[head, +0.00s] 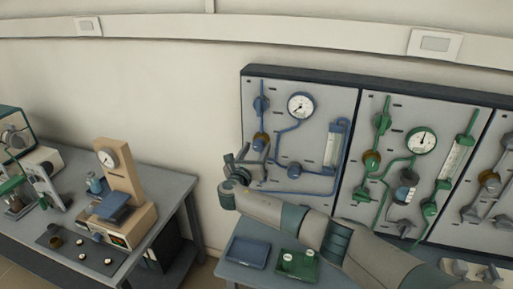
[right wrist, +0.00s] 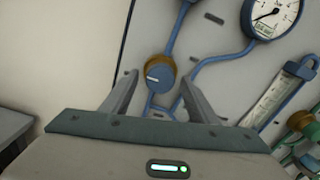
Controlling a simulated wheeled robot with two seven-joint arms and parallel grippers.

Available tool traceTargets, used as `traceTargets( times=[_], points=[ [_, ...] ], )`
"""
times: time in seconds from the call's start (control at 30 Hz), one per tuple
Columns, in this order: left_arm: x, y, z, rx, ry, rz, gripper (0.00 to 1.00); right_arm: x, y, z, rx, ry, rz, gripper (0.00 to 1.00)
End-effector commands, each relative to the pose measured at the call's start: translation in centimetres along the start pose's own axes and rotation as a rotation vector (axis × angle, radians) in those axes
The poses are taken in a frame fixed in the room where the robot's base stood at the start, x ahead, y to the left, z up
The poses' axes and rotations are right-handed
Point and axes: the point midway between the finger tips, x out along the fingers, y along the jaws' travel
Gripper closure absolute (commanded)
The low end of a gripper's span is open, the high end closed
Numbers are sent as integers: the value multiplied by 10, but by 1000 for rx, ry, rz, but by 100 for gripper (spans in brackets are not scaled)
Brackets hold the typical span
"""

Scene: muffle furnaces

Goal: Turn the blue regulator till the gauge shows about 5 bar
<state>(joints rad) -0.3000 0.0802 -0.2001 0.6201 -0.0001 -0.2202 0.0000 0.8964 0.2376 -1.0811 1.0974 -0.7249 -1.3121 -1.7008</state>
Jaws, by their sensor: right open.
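The blue regulator (head: 260,141) is a round blue knob with a white mark and a brass-coloured collar, on the left wall panel. It also shows in the right wrist view (right wrist: 159,74), between and beyond my finger tips. The blue line's gauge (head: 301,106) is a white dial above and right of it. In the right wrist view the gauge (right wrist: 274,16) is partly cut off; its needle points to the lower left, and the numbers are too small to read. My right gripper (head: 252,159) is open and empty, just below the regulator. My left gripper is out of view.
Blue pipes, another blue knob (head: 294,170) and a flow tube (head: 335,145) share the panel. A green-piped panel (head: 405,160) stands to the right. Blue and green trays (head: 247,252) lie below on a bench. A left table (head: 170,185) holds instruments.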

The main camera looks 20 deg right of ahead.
Motion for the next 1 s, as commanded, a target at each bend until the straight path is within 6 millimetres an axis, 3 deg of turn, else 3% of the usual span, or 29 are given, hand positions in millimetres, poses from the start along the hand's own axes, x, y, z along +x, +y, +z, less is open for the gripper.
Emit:
traceTargets(
  times=[0.43, 0.6, 0.63, 1.0],
  points=[
    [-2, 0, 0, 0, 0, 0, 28, 6, 0, 0, 1, 0, 0, 46],
    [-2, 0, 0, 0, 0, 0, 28, 6, 0, 0, 1, 0, 0, 84],
    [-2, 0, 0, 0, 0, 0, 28, 6, 0, 0, 1, 0, 0, 87],
    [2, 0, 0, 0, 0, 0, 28, 6, 0, -1, 33, 1, 0, 87]
  ],
)
